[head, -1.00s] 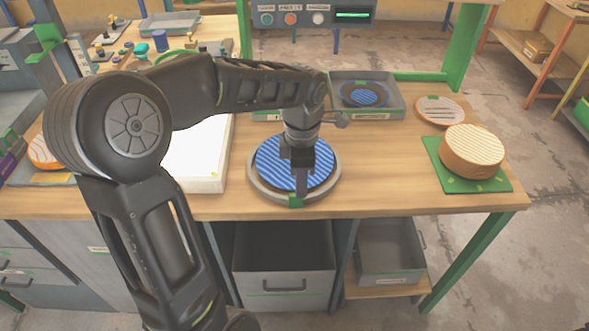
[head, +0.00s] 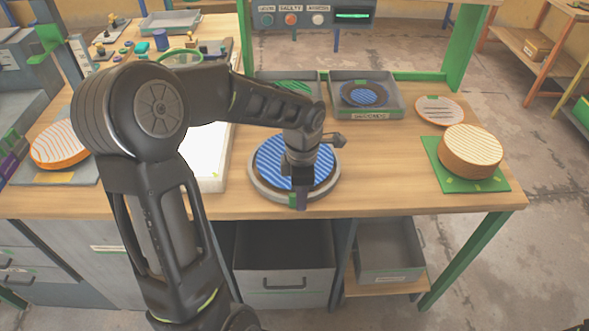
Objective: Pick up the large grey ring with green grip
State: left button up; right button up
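The large grey ring (head: 262,188) lies on the wooden table around a blue-and-white striped disc (head: 272,160). My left gripper (head: 300,206) points down at the ring's front edge. My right gripper is not in view.
Behind are a grey tray with a smaller blue striped disc (head: 362,94) and another with a green striped one (head: 292,87). At right, a thick striped round block (head: 470,152) sits on a green mat (head: 488,184). Bare table (head: 388,172) lies between ring and mat.

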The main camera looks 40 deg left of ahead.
pick_arm(q)
jog(key=shift+c, duration=0.5)
grip_shut()
jog(key=shift+r, duration=0.1)
notch_tip(320, 180, up, 10)
jog(key=p, duration=0.6)
dwell(0.4)
